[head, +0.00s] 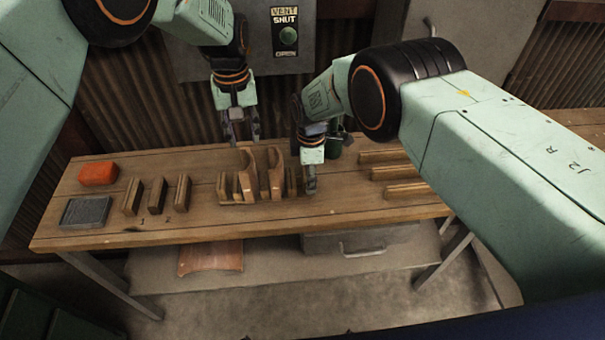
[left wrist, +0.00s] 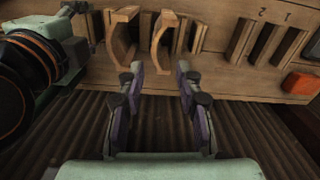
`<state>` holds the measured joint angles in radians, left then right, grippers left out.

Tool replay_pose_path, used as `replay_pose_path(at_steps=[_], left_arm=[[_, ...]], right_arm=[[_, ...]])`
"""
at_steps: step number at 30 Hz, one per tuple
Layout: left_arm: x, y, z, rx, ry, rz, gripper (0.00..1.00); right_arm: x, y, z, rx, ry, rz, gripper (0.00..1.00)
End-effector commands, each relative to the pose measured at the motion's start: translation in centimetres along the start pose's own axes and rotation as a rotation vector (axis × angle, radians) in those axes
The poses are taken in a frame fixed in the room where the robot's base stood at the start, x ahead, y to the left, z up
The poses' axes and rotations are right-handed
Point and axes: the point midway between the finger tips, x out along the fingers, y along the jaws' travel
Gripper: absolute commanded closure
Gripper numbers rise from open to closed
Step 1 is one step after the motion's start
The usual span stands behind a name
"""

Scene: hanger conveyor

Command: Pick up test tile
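Two curved orange-brown tiles stand upright in a wooden rack on the bench: a left tile (head: 247,175) and a right tile (head: 275,172). I cannot tell which is the test tile. My left gripper (head: 241,143) points down with its tips just above and behind them. In the left wrist view my left gripper (left wrist: 160,70) is open and empty. One curved tile (left wrist: 160,42) lies ahead between its fingertips, the other (left wrist: 122,40) to the left. My right gripper (head: 311,188) points down at the rack's right end; its finger opening is unclear.
On the wooden bench (head: 150,238) are an orange block (head: 98,174), a dark grey slab (head: 86,212) and slotted wooden racks left and right. A dark green cup (head: 335,145) stands behind my right gripper. A curved tile (head: 210,258) lies below the bench. A corrugated wall stands behind.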

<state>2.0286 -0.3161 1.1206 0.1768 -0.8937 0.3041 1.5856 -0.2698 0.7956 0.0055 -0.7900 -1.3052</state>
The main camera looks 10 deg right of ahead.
Motion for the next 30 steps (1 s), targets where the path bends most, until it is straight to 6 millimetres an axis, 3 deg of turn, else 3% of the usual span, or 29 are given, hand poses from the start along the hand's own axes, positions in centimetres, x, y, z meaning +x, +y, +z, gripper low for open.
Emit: replay_pose_path(at_steps=[6,22,30], left_arm=[[2.8,0.7,0.5,0.127,-0.003,-0.001,0.65],[9.0,0.8,0.2,0.128,-0.004,0.0,0.65],[10.1,0.9,0.1,0.128,-0.001,0.0,0.65]], right_arm=[[-0.1,0.1,0.0,0.001,0.0,0.002,0.8],[-0.1,0.1,0.0,0.001,0.001,0.002,0.8],[-0.1,0.1,0.0,0.001,0.001,0.003,0.8]])
